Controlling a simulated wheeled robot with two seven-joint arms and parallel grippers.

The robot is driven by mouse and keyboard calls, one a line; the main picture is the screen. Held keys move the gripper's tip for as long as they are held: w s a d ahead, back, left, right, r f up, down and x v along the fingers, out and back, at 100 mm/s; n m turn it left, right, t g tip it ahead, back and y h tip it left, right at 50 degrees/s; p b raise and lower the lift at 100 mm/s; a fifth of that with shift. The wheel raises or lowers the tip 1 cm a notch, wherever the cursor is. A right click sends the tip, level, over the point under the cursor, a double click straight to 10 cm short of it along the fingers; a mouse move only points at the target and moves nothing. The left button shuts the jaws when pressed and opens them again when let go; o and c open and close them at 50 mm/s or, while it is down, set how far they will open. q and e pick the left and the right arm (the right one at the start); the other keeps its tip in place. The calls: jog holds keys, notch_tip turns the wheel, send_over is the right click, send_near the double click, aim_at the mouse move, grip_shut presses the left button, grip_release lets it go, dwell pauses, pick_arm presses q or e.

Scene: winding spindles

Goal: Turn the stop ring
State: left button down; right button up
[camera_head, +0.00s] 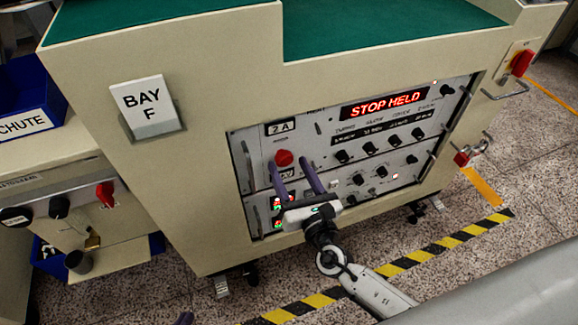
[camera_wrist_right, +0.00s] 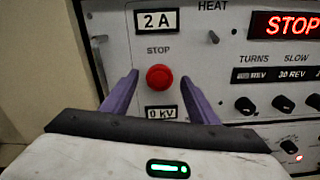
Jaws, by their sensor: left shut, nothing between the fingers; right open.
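The stop ring is a round red knob (camera_head: 284,158) under the 2 A plate on the grey panel. It also shows in the right wrist view (camera_wrist_right: 160,78), below the word STOP. My right gripper (camera_head: 287,161) is open, its two purple fingers pointing at the panel. In the wrist view its fingertips (camera_wrist_right: 159,76) lie left and right of the red knob, with gaps on both sides. I cannot tell whether the tips reach the knob's depth. Only a purple tip of my left gripper (camera_head: 184,319) shows at the bottom edge; it is shut and empty.
A red display (camera_head: 388,104) reads STOP HELD. Black knobs (camera_head: 368,148) and handles line the panel. A red switch (camera_head: 522,62) and a red padlock (camera_head: 461,158) sit to the right. A BAY F plate (camera_head: 145,106) is on the cabinet. Striped tape (camera_head: 420,255) marks the floor.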

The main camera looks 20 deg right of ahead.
jog(key=shift+w, duration=0.6)
jog(key=c, duration=1)
jog(key=shift+c, duration=0.2)
